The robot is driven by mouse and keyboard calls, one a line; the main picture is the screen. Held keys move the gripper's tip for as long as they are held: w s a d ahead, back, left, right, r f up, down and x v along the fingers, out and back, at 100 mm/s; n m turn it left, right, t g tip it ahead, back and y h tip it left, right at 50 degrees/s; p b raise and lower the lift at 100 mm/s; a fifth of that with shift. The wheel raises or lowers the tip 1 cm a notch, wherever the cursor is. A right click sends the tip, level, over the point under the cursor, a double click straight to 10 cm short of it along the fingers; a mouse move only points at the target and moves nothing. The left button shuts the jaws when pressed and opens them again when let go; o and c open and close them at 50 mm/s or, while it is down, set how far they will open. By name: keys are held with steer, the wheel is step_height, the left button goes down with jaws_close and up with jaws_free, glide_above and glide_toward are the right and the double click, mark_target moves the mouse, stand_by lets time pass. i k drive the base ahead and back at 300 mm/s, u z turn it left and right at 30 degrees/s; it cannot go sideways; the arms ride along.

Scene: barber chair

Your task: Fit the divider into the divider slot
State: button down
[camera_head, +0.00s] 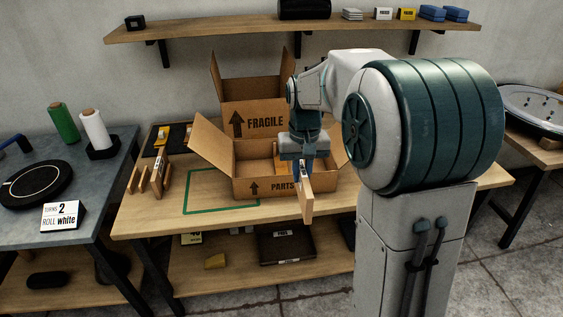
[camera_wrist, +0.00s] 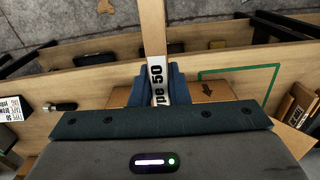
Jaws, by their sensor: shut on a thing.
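A flat wooden divider (camera_head: 306,192) is held on edge in my gripper (camera_head: 301,163), in front of the box marked PARTS. In the wrist view the divider (camera_wrist: 152,28) stands between the two blue fingers of my gripper (camera_wrist: 155,80), with a white label ending in "pe 50". The open cardboard PARTS box (camera_head: 250,186) sits on the wooden bench, its flaps spread. A wooden piece shows inside it behind my gripper. The divider slot cannot be made out; my gripper and the box wall hide much of the interior.
A FRAGILE box (camera_head: 267,124) stands open behind the PARTS box. A wooden rack (camera_head: 150,180) holds upright panels at the bench's left. A green outline (camera_head: 186,205) marks clear bench left of the PARTS box. A grey table (camera_head: 100,188) with spools stands left; a shelf (camera_head: 230,28) hangs above.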

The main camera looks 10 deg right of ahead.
mark_target(282, 166)
steer(key=i, duration=0.95)
steer(key=u, duration=0.05)
